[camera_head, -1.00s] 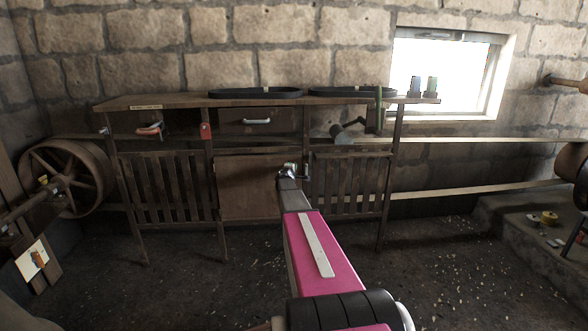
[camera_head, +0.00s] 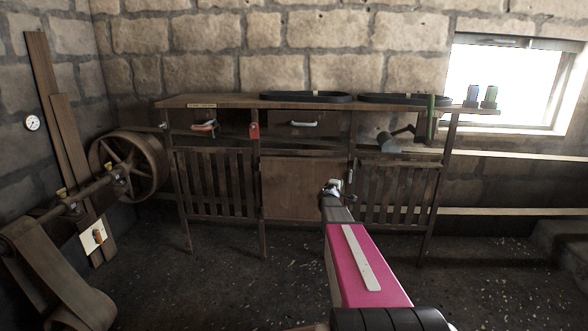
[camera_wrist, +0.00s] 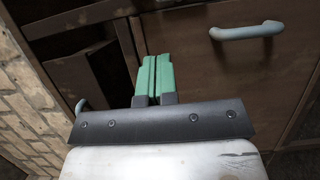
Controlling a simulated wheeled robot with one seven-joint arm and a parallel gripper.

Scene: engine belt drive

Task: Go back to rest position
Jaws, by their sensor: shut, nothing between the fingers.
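My gripper (camera_head: 333,187) is at the end of my pink and dark arm, in front of the wooden workbench (camera_head: 228,101). In the wrist view its two green fingers (camera_wrist: 155,78) are together, with nothing between them. Behind the fingers, the wrist view shows brown wooden panels of the bench and a grey-blue bar handle (camera_wrist: 247,31) at the upper right. The fingers look apart from the handle. How far the gripper is from the bench is hard to tell.
A red padlock-like item (camera_head: 254,131) hangs on the bench. The floor before the bench is open.

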